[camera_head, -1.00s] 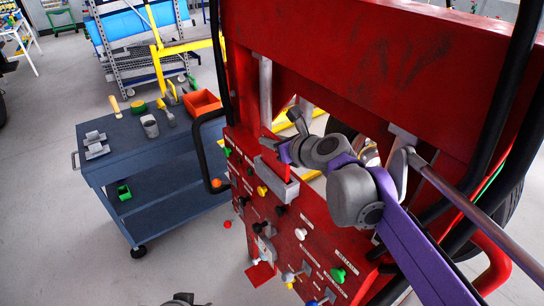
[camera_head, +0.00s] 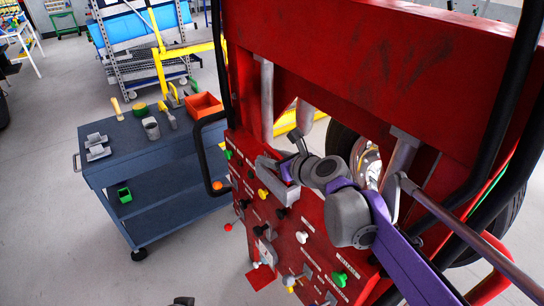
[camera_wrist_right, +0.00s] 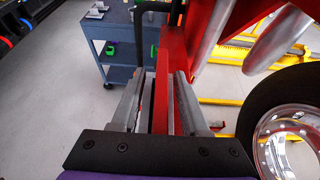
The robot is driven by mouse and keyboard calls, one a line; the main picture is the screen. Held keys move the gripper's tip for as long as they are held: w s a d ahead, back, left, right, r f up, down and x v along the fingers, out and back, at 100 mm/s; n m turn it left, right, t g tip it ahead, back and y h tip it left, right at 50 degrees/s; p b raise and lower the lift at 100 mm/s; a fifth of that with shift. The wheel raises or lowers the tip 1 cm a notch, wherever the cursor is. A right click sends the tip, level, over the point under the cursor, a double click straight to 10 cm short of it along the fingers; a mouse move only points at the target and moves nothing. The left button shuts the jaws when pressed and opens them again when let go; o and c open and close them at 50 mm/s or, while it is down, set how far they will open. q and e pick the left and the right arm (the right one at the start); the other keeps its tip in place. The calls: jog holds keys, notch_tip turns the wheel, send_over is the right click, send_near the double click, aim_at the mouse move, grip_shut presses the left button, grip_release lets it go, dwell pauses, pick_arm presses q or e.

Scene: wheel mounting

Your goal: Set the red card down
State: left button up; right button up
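My right gripper (camera_head: 276,178) is at the upper part of the red button panel, its grey fingers pointing towards the cart. In the right wrist view a narrow red strip, seen edge-on, lies between the two grey fingers (camera_wrist_right: 161,95). It looks like the red card, but it blends with the red machine behind it, so I cannot tell card from panel edge or whether the fingers press on it. A small red plate (camera_head: 262,276) shows at the panel's lower edge. A dark tip at the bottom edge may be my left gripper (camera_head: 183,301); its fingers are not clear.
The red panel (camera_head: 312,218) carries several coloured knobs and levers. A blue-grey cart (camera_head: 120,165) on the left holds tools and an orange bin (camera_head: 203,105). A wheel (camera_head: 366,163) is behind the right arm. The floor at lower left is clear.

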jog(key=shift+r, duration=0.25)
jog(key=v, duration=1.2)
jog(key=shift+f, duration=0.15)
